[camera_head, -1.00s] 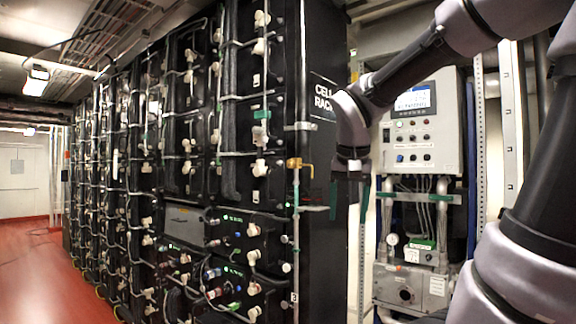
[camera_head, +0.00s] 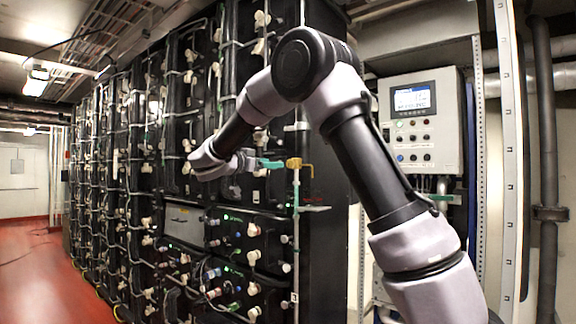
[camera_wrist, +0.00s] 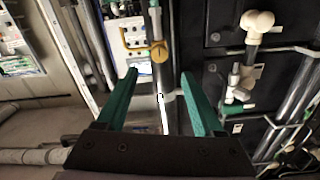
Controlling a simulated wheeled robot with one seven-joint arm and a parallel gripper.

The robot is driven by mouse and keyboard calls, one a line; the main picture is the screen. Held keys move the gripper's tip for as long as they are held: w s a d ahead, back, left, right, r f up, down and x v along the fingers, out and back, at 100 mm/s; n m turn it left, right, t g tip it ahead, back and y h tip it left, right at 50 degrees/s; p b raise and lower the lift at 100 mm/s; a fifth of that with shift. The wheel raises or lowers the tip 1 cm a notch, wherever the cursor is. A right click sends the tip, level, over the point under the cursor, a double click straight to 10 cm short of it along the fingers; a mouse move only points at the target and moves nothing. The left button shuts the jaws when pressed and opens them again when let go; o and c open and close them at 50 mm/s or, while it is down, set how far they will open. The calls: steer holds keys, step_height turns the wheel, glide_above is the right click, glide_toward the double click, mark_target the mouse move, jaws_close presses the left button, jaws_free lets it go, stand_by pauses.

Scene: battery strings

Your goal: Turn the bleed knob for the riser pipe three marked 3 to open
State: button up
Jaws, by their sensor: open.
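A brass-yellow knob (camera_head: 298,163) sits on a thin vertical riser pipe (camera_head: 295,215) at the right front corner of the black rack. A small pale label (camera_head: 293,297) low on the pipe appears to read 3. My gripper (camera_head: 274,164) is just left of the knob in the head view, its teal fingers pointing right towards it. In the wrist view my gripper (camera_wrist: 160,74) is open and empty. The knob (camera_wrist: 158,52) shows between and beyond the fingertips, apart from them as far as I can tell. The knob's open or closed position is unclear.
The black battery rack (camera_head: 330,200) stands close beside the pipe, with white fittings and cables on its front. A grey control cabinet (camera_head: 447,135) with a screen hangs to the right. Red floor (camera_head: 40,280) lies clear at left.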

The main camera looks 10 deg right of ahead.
mark_target(289, 164)
steer(key=x, duration=0.9)
steer(key=shift+w+d, duration=0.15)
steer(key=shift+d, duration=0.1)
jaws_close()
